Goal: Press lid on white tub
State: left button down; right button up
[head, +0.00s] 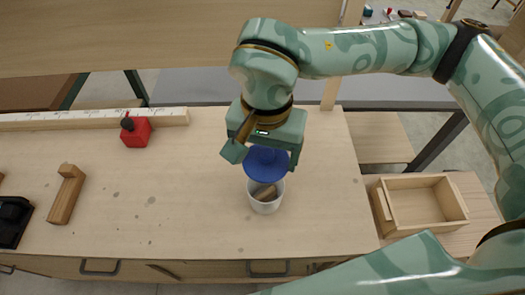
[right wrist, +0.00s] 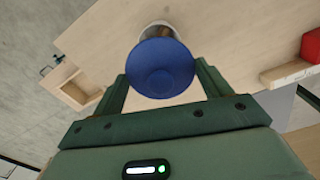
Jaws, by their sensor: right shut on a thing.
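The white tub (head: 265,205) stands upright on the wooden bench, and something brown shows inside its open mouth. The blue lid (head: 266,165) is held tilted just above the tub's back rim, leaving the front of the mouth uncovered. My right gripper (head: 268,160) is shut on the lid. In the right wrist view the lid (right wrist: 160,68) sits between the two fingers of the gripper (right wrist: 160,80), with part of the tub (right wrist: 158,27) showing beyond it. I cannot tell whether lid and rim touch. My left gripper is not in view.
A red block-like object (head: 136,132) with a dark top stands by a long ruler strip (head: 90,119) at the back. A wooden piece (head: 66,195) and a black object (head: 12,220) lie at the left. An open wooden box (head: 424,203) is at the right.

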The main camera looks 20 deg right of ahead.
jog(key=shift+a+f, duration=0.1)
jog(key=shift+a, duration=0.05)
jog(key=shift+s+d+f+b, duration=0.2)
jog(key=shift+f+b, duration=0.15)
jog(key=shift+f, duration=0.2)
notch_tip(320, 180, down, 5)
jog(key=b, duration=0.3)
jog(key=shift+w+r, duration=0.1)
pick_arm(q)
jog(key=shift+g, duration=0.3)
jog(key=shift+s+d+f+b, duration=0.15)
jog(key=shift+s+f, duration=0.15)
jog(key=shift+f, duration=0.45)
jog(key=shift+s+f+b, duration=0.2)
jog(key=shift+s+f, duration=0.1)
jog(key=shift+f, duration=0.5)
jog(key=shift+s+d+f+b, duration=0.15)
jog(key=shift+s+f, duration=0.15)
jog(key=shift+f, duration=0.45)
pick_arm(e)
jog(key=shift+f, duration=0.65)
pick_arm(q)
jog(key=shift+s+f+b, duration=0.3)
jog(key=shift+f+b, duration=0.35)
jog(key=shift+b, duration=0.05)
pick_arm(e)
jog(key=shift+f, duration=0.45)
jog(key=o, duration=1)
